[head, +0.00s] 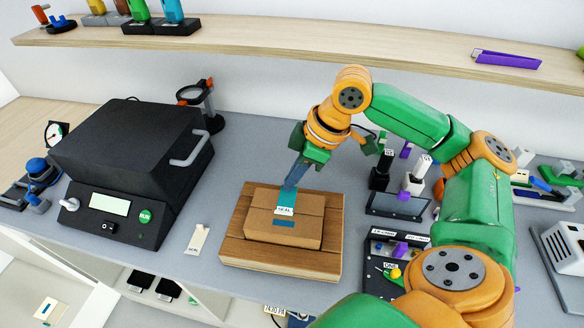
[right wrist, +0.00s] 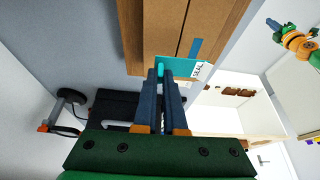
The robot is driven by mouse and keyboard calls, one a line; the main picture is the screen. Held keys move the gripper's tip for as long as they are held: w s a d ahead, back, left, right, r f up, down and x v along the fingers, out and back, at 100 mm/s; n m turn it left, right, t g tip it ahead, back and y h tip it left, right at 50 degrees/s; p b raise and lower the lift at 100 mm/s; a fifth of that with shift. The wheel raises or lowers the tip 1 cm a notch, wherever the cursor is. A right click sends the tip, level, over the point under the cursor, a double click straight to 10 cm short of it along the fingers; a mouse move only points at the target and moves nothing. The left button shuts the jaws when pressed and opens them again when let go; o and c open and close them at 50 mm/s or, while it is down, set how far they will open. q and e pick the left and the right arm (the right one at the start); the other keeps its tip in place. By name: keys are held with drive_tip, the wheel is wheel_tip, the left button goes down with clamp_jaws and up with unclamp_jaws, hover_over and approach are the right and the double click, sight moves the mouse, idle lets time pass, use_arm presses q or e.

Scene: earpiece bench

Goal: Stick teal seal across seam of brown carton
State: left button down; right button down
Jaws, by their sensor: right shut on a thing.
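The brown carton (head: 312,230) lies on a wooden board, its top seam showing in the right wrist view (right wrist: 212,15). A blue strip (head: 284,222) marks the seam; it also shows in the right wrist view (right wrist: 196,48). My right gripper (head: 289,187) is shut on the teal seal (head: 287,199), which has a white "SEAL" label. In the right wrist view the seal (right wrist: 185,70) sticks out from the fingertips (right wrist: 161,73) over the carton top. I cannot tell whether it touches the carton. My left gripper is not in view.
The wooden board (head: 235,246) rests on the grey bench. A pale labelled strip (head: 197,239) lies left of it. A black machine (head: 130,160) with a handle stands further left, with a magnifier stand (head: 207,105) behind. Small devices (head: 398,205) stand right of the board.

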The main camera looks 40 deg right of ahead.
drive_tip(key=f, duration=0.1)
drive_tip(key=f+b, duration=0.1)
drive_tip(key=f, duration=0.1)
drive_tip(key=shift+w+f, duration=0.2)
drive_tip(key=shift+f, duration=0.1)
drive_tip(key=shift+s+f, duration=0.1)
drive_tip(key=shift+f, duration=0.15)
drive_tip(key=c, duration=0.9)
unclamp_jaws()
